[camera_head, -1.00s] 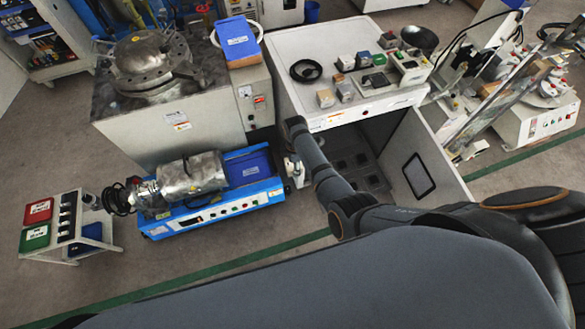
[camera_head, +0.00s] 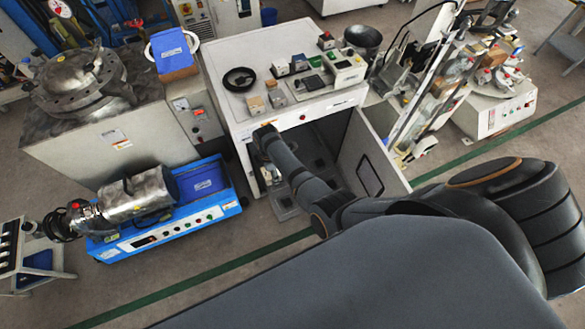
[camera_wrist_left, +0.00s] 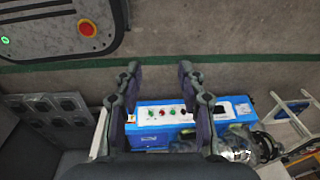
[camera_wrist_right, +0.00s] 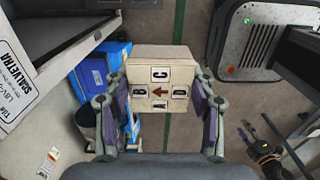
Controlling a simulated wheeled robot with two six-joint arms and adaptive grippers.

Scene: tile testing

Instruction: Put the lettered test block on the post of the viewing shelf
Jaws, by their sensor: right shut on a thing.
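The lettered test block (camera_wrist_right: 160,66) is cream, with letters C, B, D and A around a reddish-brown arrow on the face toward the right wrist camera. My right gripper (camera_wrist_right: 160,100) is shut on it, one finger on each side. My left gripper (camera_wrist_left: 159,72) is open and empty, its fingers wide apart with floor and a blue machine beyond them. In the head view one of my arms reaches toward the white cabinet, but no gripper or block shows clearly there. I cannot make out the viewing shelf's post in any view.
A blue tester (camera_head: 165,235) stands on the floor at left. A labelled grey-white housing (camera_wrist_right: 20,70) is left of the block.

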